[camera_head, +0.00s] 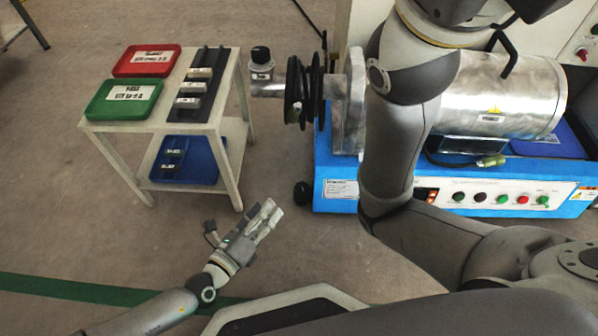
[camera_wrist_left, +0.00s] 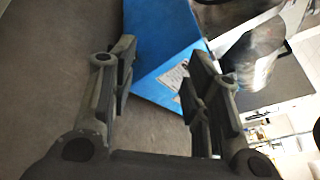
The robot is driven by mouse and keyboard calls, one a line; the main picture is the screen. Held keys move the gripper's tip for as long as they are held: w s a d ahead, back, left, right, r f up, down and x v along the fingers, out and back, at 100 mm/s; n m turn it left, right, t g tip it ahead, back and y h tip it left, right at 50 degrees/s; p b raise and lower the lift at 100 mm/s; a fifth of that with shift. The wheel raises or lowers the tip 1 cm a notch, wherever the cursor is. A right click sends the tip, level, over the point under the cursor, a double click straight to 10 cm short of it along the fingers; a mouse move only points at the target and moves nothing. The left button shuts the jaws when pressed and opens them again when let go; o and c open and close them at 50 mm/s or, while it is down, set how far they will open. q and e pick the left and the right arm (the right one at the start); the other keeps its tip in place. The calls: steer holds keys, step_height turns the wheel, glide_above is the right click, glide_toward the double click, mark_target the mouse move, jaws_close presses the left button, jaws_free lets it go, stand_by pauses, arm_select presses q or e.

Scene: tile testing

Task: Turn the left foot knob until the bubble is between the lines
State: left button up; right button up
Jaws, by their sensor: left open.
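The machine's blue base (camera_head: 335,173) stands on the floor right of centre in the head view. A black foot knob (camera_head: 302,193) sticks out at its lower left corner. My left gripper (camera_head: 272,209) is open and empty, a little left of and nearer than this knob, not touching it. In the left wrist view, the two fingers (camera_wrist_left: 160,85) are spread apart, with the blue base (camera_wrist_left: 160,50) beyond them. I cannot make out the foot knob there. No bubble or its lines can be made out. My right arm crosses in front of the machine; its gripper is outside the picture.
A white two-shelf stand (camera_head: 232,150) at left holds a red bin (camera_head: 147,60), a green bin (camera_head: 123,99), a black tray (camera_head: 205,85) and, below, a blue tray (camera_head: 188,160). The metal drum (camera_head: 500,90) lies above the base. Floor between stand and machine is clear.

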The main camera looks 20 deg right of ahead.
arm_select(q)
steer(key=s+d+r+n+g+h+p, duration=0.1)
steer(key=s+d+r+n+h+p, duration=0.1)
steer(key=r, duration=0.9)
steer(key=s+d+r+n+g+h+p, duration=0.1)
steer(key=s+d+r+n+p, duration=0.3)
steer(key=r, duration=0.6)
steer(key=d+n+h, duration=0.1)
steer(key=d+n, duration=0.1)
steer(key=shift+d+r, duration=0.4)
steer(key=shift+p, duration=0.3)
